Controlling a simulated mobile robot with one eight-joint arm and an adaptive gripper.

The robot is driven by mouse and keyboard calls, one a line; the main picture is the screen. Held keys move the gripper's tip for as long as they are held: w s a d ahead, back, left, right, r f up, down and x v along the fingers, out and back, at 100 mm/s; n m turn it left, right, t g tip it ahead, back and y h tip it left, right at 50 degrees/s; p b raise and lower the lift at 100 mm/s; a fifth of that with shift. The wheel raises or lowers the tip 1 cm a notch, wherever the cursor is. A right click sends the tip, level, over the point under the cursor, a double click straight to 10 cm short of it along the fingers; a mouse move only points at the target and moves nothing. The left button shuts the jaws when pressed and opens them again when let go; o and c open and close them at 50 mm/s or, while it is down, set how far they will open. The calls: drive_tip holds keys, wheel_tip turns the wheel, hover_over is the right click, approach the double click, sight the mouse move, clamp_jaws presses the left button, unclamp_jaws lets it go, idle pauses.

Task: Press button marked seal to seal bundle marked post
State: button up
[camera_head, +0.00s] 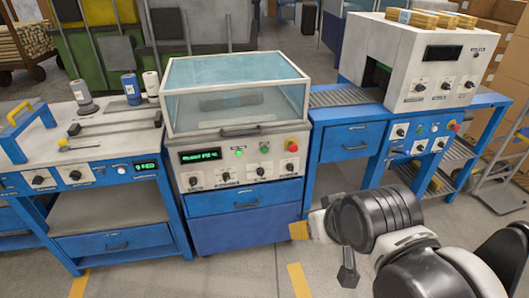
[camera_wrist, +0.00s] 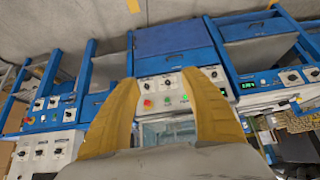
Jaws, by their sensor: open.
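A clear-lidded machine (camera_head: 238,185) stands in the middle on a blue cabinet, lid down. Its front panel has a lit green display (camera_head: 200,155), two green buttons (camera_head: 265,147) and a red button (camera_head: 292,144). The panel also shows in the wrist view (camera_wrist: 165,88). The button labels are too small to read, so I cannot tell which is marked seal. A dim flat shape (camera_head: 230,100) lies under the lid; I cannot tell whether it is the post bundle. My gripper (camera_wrist: 165,82) is open and empty, its yellow fingers framing the panel, apart from it.
A tunnel machine (camera_head: 435,65) with wood bundles (camera_head: 430,18) on top stands at right over a roller conveyor (camera_head: 345,95). A left bench (camera_head: 85,135) holds spools and a yellow-handled tool (camera_head: 25,120). A hand truck (camera_head: 505,185) is far right. The floor in front is clear.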

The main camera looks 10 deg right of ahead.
drive_tip(key=shift+c, duration=0.5)
clamp_jaws()
idle(0.9)
